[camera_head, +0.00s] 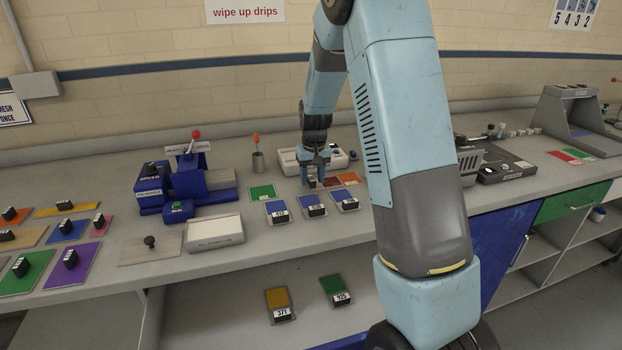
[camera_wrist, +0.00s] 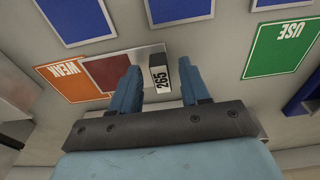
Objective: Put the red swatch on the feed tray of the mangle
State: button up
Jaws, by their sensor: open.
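A dark red swatch (camera_wrist: 106,73) lies flat on a grey card in the wrist view, with an upright block tagged 265 (camera_wrist: 160,79) at the card's end. My gripper (camera_wrist: 160,72) is open, with one finger on each side of that block; I cannot tell whether they touch it. In the head view my gripper (camera_head: 317,181) is low over the bench, and the red swatch (camera_head: 331,183) shows just right of it. A blue machine (camera_head: 153,190) with a red-knobbed lever, apparently the mangle, stands to the left.
An orange WEAK card (camera_wrist: 72,90) lies beside the swatch; a green USE card (camera_wrist: 283,47) lies on the other side. Blue swatches (camera_head: 311,204) lie in front of my gripper. A white device (camera_head: 290,162) stands behind. A pale box (camera_head: 214,233) stands before the blue machine.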

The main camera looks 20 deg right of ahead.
jog(key=s+r+t, duration=0.1)
jog(key=s+r, duration=0.3)
jog(key=r, duration=0.5)
jog(key=s+r, duration=0.5)
jog(key=r, duration=0.4)
jog(key=s+r+t, duration=0.1)
jog(key=s+r, duration=0.1)
jog(key=s, duration=1.1)
jog(key=s+a+r+t, duration=0.1)
jog(key=s+r+t, duration=0.1)
jog(key=s, duration=1.1)
jog(key=shift+s+a+r, duration=0.25)
jog(key=shift+s+r, duration=0.15)
jog(key=shift+r, duration=0.2)
jog(key=shift+o, duration=0.5)
jog(key=shift+s, duration=0.2)
jog(key=w+f+g, duration=0.3)
jog(key=w+g, duration=0.1)
jog(key=w, duration=2.3)
jog(key=w+d+f+g, duration=0.1)
jog(key=w+d+f, duration=0.1)
jog(key=w+f, duration=0.75)
jog(key=f, duration=0.3)
jog(key=w+f, duration=0.1)
jog(key=f, duration=0.2)
jog(key=shift+w+a, duration=0.1)
jog(key=shift+a, duration=0.1)
jog(key=shift+f, duration=2.8)
